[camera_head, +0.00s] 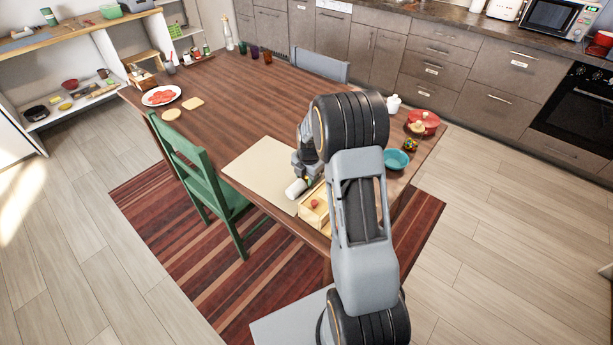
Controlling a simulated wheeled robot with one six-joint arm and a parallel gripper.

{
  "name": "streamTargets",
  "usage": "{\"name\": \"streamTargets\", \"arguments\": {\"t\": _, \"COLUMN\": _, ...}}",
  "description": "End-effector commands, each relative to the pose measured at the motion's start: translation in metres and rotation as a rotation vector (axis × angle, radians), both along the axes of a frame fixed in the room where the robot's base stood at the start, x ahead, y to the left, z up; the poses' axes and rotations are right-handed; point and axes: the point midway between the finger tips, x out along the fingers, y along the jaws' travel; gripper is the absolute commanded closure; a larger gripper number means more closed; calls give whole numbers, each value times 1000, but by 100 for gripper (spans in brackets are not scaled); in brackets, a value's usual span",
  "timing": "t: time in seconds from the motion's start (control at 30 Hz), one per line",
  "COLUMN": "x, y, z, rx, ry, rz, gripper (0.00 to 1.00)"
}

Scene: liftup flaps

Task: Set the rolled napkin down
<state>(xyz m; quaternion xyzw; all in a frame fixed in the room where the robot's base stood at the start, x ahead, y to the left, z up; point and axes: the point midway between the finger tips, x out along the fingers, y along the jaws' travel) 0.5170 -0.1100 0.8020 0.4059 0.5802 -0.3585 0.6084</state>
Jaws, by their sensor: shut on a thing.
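The rolled napkin (295,187) is a small white roll at the near right part of the beige mat (250,165). My gripper (302,181) is shut on it from above, with my arm reaching over from the near right. The roll lies close to the left side of a light wooden box. I cannot tell whether the napkin touches the mat or hangs just above it. Part of the roll is hidden by my gripper.
The wooden box (309,216) holds small items, one red. A teal bowl (396,159) and a red pot (423,121) stand right of my arm. A green chair (203,170) stands at the table's left edge. The middle of the table (245,100) is clear.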

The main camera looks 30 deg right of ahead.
Motion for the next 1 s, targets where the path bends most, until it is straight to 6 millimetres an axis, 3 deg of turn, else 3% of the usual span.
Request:
{"name": "streamTargets", "arguments": {"t": 0.33, "x": 0, "y": 0, "z": -4, "rx": 0, "ry": -1, "rz": 0, "gripper": 80}}
{"name": "streamTargets", "arguments": {"t": 0.37, "x": 0, "y": 0, "z": -3, "rx": 0, "ry": -1, "rz": 0, "gripper": 54}}
{"name": "streamTargets", "arguments": {"t": 0.6, "x": 0, "y": 0, "z": -2, "rx": -1, "ry": -1, "rz": 1, "gripper": 31}}
{"name": "streamTargets", "arguments": {"t": 0.87, "x": 0, "y": 0, "z": -1, "rx": -1, "ry": -1, "rz": 1, "gripper": 29}}
{"name": "streamTargets", "arguments": {"t": 1.0, "x": 0, "y": -1, "z": 10, "rx": -2, "ry": -4, "rz": 1, "gripper": 29}}
